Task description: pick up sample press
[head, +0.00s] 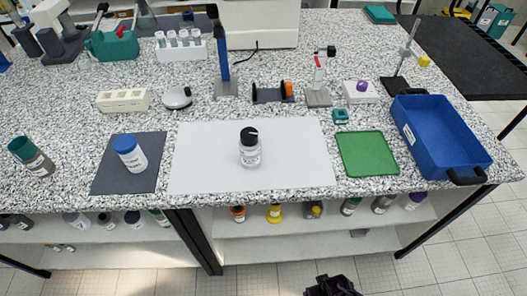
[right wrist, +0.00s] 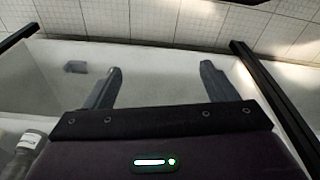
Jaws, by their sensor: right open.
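A small bench press (head: 318,96) with a grey base, upright post, red lever and black top stands towards the back right of the bench, and looks like the sample press. A taller blue-columned stand (head: 223,60) with a grey base is to its left. My right gripper (head: 333,287) is at the bottom edge of the head view, low in front of the bench and far from the press. The right wrist view shows its two fingers (right wrist: 162,82) apart with nothing between them, over a pale shelf. My left gripper is out of view.
A black-capped bottle (head: 250,150) stands on the white mat (head: 200,170). A green mat (head: 368,153) and blue tray (head: 445,135) are at the right. A black-and-orange device (head: 272,92) and a white block with purple knob (head: 361,91) flank the press.

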